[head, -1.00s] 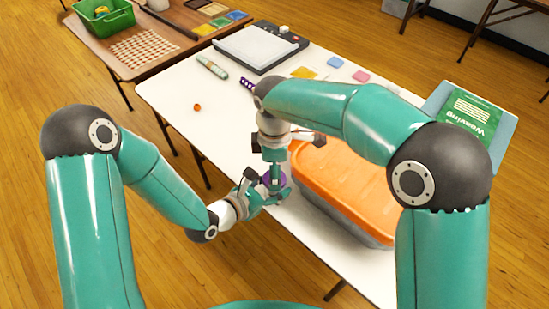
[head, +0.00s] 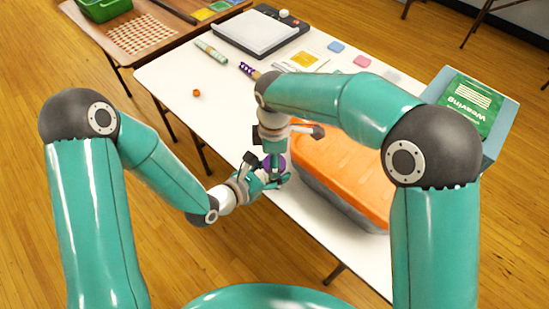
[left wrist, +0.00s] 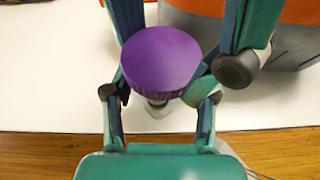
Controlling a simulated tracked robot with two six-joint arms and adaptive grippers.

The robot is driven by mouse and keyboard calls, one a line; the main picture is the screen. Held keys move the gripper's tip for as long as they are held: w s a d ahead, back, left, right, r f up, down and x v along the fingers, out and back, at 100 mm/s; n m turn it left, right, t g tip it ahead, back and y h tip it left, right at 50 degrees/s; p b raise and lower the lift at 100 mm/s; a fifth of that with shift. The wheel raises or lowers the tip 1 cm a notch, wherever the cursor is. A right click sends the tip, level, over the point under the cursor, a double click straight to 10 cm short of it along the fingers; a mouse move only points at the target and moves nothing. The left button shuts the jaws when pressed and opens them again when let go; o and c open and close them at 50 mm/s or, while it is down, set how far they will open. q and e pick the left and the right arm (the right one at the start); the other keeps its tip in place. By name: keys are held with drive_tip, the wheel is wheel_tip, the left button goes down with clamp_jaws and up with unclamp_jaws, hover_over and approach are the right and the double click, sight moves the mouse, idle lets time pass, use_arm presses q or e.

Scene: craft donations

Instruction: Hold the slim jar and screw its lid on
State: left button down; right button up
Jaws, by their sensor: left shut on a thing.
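The slim jar's purple lid (left wrist: 162,62) sits on top of the jar, seen from above in the left wrist view. A small part of the clear jar (left wrist: 157,106) shows below it; the rest is hidden. My left gripper (head: 277,180) is shut on the jar below the lid, near the table's front edge. The lid also shows in the head view (head: 280,161), partly covered by my right gripper. My right gripper (left wrist: 180,50) comes down from above, its fingers apart on either side of the lid. Whether the threads are engaged cannot be seen.
A grey bin with an orange lid (head: 345,170) stands close to the right of the jar on the white table (head: 175,90). A small orange item (head: 196,93), a green tube (head: 211,51) and a paper trimmer (head: 262,32) lie farther back. The table's left side is mostly clear.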

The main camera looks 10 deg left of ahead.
drive_tip(key=m, duration=0.3)
drive_tip(key=o, duration=1.3)
drive_tip(key=shift+r, duration=2.25)
drive_tip(key=o, duration=0.3)
